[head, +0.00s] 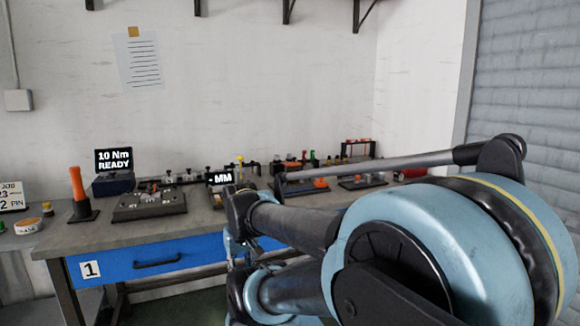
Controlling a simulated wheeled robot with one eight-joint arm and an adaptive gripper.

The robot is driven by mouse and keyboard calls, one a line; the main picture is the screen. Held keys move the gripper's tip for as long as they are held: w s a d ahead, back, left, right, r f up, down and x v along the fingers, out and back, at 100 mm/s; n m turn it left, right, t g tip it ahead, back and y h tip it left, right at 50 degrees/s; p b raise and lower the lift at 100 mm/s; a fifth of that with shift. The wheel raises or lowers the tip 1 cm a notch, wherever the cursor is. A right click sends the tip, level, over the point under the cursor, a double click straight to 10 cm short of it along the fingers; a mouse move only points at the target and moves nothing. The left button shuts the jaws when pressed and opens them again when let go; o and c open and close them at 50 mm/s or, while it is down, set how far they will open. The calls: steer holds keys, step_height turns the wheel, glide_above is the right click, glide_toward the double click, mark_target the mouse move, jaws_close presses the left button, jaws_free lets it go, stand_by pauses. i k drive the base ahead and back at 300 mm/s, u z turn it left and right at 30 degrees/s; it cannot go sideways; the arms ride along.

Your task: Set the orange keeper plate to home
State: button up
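I cannot pick out the orange keeper plate for certain. A small flat orange piece (320,183) lies among the fixtures on the right half of the workbench, and another small orange patch (291,165) shows just behind it. Both are too small to tell their shape or position. My own arm, with pale blue joints and dark links, crosses the right and lower middle of the head view. It hides part of the bench front and top. I cannot make out my gripper's fingers anywhere.
The grey workbench (60,238) has a blue drawer (195,252) marked 1. On it stand an orange-handled tool (77,186), a display reading 10 Nm READY (114,160), a dark fixture plate (150,205) and an MM display (222,178). Bare bench top shows at the front left.

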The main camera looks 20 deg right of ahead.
mark_target(295, 163)
steer(key=z, duration=0.05)
steer(key=k, duration=0.5)
steer(key=z, duration=0.9)
steer(key=i, duration=0.6)
steer(key=u, duration=0.3)
